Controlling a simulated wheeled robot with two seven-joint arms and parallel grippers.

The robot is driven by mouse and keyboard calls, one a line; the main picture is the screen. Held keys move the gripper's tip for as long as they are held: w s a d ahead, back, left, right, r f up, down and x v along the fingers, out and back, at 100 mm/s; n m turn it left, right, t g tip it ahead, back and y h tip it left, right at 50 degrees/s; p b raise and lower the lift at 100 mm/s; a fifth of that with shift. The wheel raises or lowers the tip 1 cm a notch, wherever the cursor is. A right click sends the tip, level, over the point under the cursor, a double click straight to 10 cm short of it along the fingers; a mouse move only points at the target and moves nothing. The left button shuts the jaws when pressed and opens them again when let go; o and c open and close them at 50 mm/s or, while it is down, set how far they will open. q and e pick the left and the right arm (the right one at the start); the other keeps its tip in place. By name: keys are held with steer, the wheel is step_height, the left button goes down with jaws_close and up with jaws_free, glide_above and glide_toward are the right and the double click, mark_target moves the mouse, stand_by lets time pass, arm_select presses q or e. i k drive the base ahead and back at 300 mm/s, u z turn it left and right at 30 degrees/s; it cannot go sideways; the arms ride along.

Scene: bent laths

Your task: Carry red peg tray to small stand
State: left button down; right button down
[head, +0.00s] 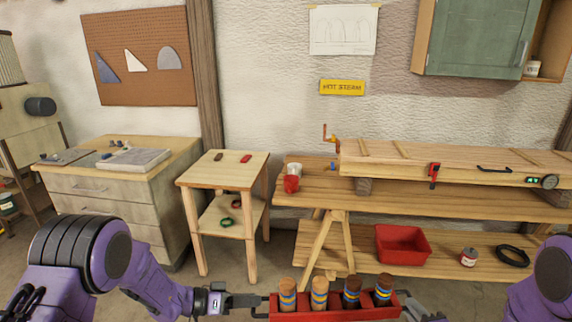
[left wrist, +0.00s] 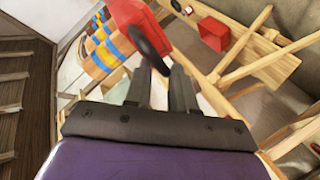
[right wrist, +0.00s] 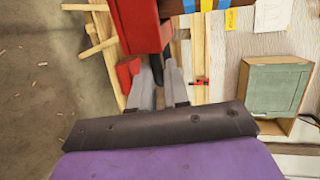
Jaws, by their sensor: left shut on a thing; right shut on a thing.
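The red peg tray (head: 335,313) is at the bottom of the head view, with several upright wooden pegs (head: 319,292) banded blue and yellow. My left gripper (head: 262,301) is shut on its left end; in the left wrist view the tray (left wrist: 127,12) shows with a dark handle (left wrist: 150,42) at the fingertips. My right gripper (head: 404,309) is shut on its right end; the tray (right wrist: 138,25) also fills the top of the right wrist view. The small stand (head: 224,168) is a light wooden two-level table, farther off and left of the tray.
A small brown piece (head: 218,157) and a red piece (head: 246,158) lie on the stand's top; green rings (head: 227,221) lie on its shelf. A drawer cabinet (head: 105,205) stands left, a long workbench (head: 430,205) right. A red bin (head: 402,244) sits on its lower shelf.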

mark_target(222, 172)
steer(key=u, duration=0.2)
steer(key=i, duration=1.3)
steer(key=u, duration=0.35)
steer(key=i, duration=1.4)
steer(key=u, duration=0.45)
steer(key=i, duration=0.75)
steer(key=u, duration=0.15)
